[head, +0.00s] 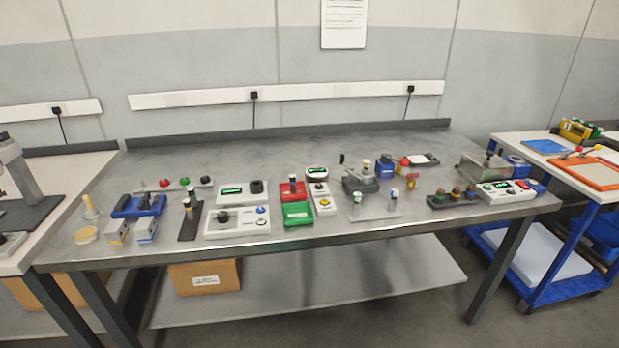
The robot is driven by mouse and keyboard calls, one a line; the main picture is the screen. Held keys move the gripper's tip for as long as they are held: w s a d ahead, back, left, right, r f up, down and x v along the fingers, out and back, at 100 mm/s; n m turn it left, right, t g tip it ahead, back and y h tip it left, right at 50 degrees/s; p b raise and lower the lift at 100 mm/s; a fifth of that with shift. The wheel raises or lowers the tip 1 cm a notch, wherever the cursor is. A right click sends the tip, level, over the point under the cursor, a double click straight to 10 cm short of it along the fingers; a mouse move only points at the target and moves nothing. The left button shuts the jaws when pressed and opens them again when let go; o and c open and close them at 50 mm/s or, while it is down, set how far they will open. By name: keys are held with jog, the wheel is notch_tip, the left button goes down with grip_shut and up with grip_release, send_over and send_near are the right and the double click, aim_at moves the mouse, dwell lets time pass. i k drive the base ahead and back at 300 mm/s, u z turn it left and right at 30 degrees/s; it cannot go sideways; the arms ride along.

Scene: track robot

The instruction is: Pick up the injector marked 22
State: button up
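No marking 22 is readable at this size, so I cannot tell which item is the injector. Small upright pieces with dark and pale parts stand in a black holder (190,228) at the left of the metal workbench (330,140). Two upright pieces with coloured tops, one greenish (357,205) and one bluish (393,199), stand on a grey plate (376,215) right of centre. Other small upright parts sit on the devices near the bench's middle. My gripper is not in view.
Grey control boxes (236,228), a green box (297,215) and a blue fixture (137,206) crowd the bench front. A cardboard box (205,278) sits on the lower shelf. A blue trolley (560,275) stands at right. The bench's back strip is mostly clear.

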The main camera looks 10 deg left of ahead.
aim_at(366, 164)
jog(key=u, duration=1.2)
jog(key=i, duration=1)
